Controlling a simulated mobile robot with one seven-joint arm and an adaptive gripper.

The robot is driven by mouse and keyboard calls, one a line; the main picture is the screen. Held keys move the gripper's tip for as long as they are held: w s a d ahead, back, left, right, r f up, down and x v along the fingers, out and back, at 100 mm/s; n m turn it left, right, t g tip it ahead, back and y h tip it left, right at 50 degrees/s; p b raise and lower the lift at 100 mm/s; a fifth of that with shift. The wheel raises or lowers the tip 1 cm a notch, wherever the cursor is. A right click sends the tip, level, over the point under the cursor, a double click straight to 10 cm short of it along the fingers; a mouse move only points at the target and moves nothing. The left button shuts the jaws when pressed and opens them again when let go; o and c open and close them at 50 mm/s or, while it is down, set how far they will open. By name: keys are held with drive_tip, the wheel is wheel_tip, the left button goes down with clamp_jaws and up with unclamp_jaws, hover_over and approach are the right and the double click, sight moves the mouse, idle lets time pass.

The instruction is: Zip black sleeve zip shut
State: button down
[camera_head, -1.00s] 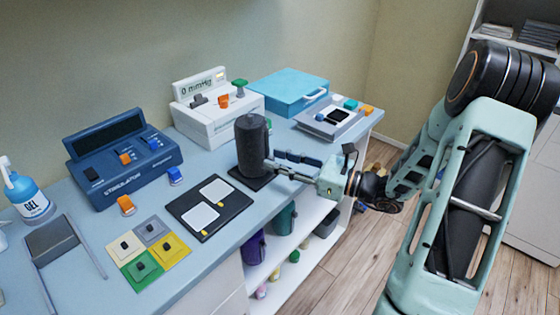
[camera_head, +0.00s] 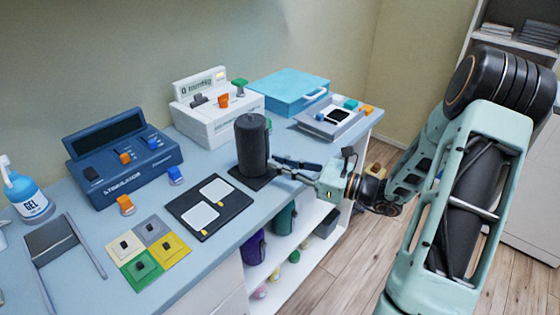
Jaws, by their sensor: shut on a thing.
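The black sleeve (camera_head: 252,146) stands upright as a dark cylinder on a black base plate (camera_head: 246,181) near the counter's front edge. My gripper (camera_head: 275,163) comes in from the right and its fingertips are at the sleeve's right side. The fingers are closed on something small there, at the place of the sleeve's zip. The zip pull and the zip line are too small and too covered by the fingers to make out.
A black board with two white pads (camera_head: 210,205) lies left of the sleeve. The white pressure unit (camera_head: 220,118) stands behind it. A grey tray (camera_head: 330,122) and a blue case (camera_head: 288,92) are at the back right. Shelves with rolled items (camera_head: 284,220) lie below the counter.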

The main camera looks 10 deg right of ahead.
drive_tip(key=shift+f, duration=0.4)
drive_tip(key=c, duration=2)
unclamp_jaws()
drive_tip(key=shift+o, duration=0.2)
drive_tip(key=v, duration=1.2)
